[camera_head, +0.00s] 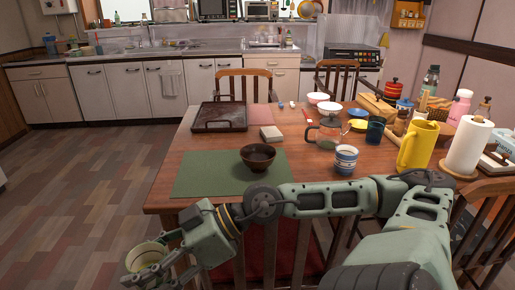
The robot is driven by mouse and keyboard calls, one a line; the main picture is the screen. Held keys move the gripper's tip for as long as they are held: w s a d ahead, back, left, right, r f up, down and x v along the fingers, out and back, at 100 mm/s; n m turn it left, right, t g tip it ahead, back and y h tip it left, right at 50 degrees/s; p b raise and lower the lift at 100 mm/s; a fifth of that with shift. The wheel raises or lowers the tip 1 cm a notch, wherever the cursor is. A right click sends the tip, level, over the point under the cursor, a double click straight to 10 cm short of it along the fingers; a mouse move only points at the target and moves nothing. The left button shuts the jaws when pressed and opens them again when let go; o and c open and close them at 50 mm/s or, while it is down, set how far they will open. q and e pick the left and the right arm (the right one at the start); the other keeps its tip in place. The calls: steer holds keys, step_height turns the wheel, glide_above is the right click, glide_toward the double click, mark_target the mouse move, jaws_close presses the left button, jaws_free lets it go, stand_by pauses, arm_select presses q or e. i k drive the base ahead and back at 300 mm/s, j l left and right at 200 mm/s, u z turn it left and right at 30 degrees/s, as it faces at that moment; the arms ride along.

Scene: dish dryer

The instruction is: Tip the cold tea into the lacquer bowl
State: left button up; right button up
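The dark brown lacquer bowl (258,157) stands upright on the green mat (200,179) near the table's front left. My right arm comes in from the right and reaches across the table's front edge. My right gripper (149,272) is at the lower left, out past the table's edge above the floor. Its fingers are around a small pale green cup (147,256), which it appears to hold. The cup's rim faces up, but its contents are not clear. The cup is apart from the bowl, to its lower left. My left gripper is not in view.
A blue-and-white mug (345,160), a glass pot (324,134) and a yellow pitcher (418,145) stand right of the bowl. A dark tray (220,117) lies behind the mat. A paper towel roll (467,147) stands far right. The mat left of the bowl is clear.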

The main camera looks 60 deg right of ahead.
mark_target(258, 157)
steer(key=i+j, duration=0.6)
steer(key=i+j+z, duration=0.1)
steer(key=z, duration=1.05)
